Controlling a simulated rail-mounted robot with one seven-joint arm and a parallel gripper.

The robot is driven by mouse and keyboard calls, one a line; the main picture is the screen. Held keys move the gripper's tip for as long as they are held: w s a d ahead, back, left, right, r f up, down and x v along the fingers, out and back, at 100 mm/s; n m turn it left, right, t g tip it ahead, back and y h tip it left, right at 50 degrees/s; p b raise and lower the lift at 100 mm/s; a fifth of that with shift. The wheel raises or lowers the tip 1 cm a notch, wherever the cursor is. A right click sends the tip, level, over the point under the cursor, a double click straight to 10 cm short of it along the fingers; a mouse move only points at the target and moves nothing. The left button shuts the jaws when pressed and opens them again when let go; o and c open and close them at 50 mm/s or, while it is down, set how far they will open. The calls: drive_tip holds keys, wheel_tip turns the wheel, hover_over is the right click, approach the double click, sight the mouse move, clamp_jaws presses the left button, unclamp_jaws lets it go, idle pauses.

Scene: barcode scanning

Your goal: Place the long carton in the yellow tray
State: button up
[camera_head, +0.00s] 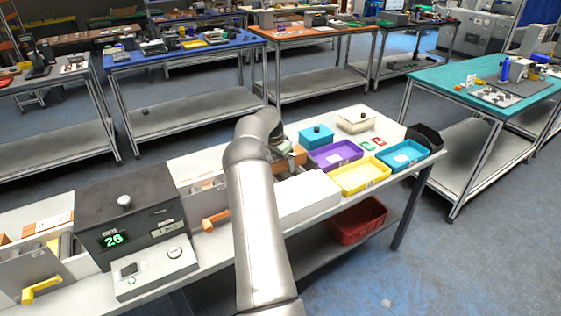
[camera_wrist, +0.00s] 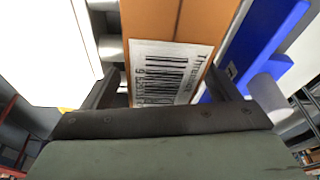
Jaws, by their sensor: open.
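The long carton (camera_wrist: 160,22) is orange-brown with a white barcode label facing the wrist camera. My gripper (camera_wrist: 162,75) is open, with one finger on each side of the carton's labelled end; I cannot tell whether either finger touches it. In the head view, part of an orange-brown carton (camera_head: 298,155) shows beside my gripper, which is mostly hidden behind my arm. The yellow tray (camera_head: 345,181) lies on the bench to the right of my arm, with a white label in it and no carton visible.
A purple tray (camera_head: 322,160) and a teal tray (camera_head: 412,163) flank the yellow tray. A blue object (camera_wrist: 262,42) stands close to the right finger. A grey machine (camera_head: 130,215) showing 26 is at left.

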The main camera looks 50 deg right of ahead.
drive_tip(key=shift+r, duration=0.1)
drive_tip(key=c, duration=1.5)
